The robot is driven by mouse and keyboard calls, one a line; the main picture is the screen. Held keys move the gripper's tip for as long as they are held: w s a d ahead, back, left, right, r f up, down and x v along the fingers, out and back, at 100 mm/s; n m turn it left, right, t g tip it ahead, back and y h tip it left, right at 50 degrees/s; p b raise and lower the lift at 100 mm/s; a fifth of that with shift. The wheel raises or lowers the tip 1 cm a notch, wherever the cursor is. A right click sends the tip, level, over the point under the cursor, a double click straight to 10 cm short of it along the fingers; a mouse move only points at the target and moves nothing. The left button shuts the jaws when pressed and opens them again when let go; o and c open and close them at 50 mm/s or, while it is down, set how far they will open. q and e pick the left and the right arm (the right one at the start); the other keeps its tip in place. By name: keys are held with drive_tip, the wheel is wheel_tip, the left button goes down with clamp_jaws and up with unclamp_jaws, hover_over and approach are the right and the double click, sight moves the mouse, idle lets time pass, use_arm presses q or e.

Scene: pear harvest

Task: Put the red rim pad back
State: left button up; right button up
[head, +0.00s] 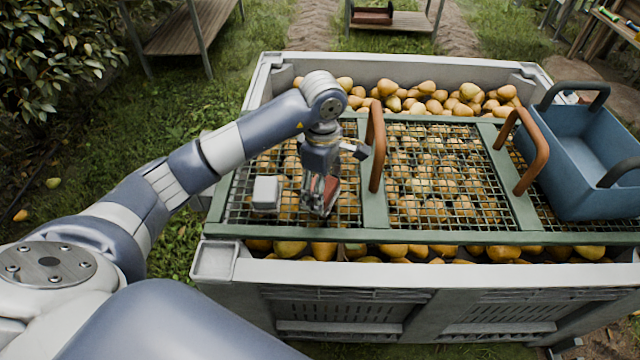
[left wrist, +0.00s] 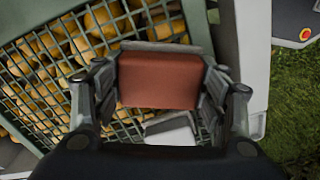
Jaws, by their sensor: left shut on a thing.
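The red rim pad (left wrist: 158,80) is between the two fingers of my left gripper (left wrist: 160,95) in the left wrist view, with a grey strip along its far edge. In the head view my left gripper (head: 320,205) points down over the left mesh panel, shut on the red pad (head: 331,190), which is mostly hidden by the fingers. I cannot tell whether the pad touches the mesh. The pale bin (head: 420,272) has a bare near rim in front of the gripper. My right gripper is not in view.
A pale grey block (head: 267,193) sits on the mesh left of the gripper. A green-framed mesh cover (head: 375,212) with brown handles (head: 376,150) lies across the pear-filled bin. A blue tote (head: 575,150) stands on its right end. Grass lies to the left.

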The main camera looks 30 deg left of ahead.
use_arm(q)
drive_tip(key=w, duration=0.1)
drive_tip(key=w+a, duration=0.2)
drive_tip(key=shift+w+a+f, duration=0.15)
drive_tip(key=shift+w+f, duration=0.1)
drive_tip(key=shift+w, duration=0.05)
wheel_tip(320, 180, down, 3)
drive_tip(key=shift+r, duration=0.1)
drive_tip(key=shift+f, duration=0.35)
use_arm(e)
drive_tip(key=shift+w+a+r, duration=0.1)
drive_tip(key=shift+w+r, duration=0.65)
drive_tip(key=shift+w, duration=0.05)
use_arm(q)
drive_tip(key=shift+f+b, duration=0.1)
drive_tip(key=shift+b, duration=0.2)
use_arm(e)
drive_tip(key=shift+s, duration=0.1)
use_arm(q)
drive_tip(key=o, duration=1)
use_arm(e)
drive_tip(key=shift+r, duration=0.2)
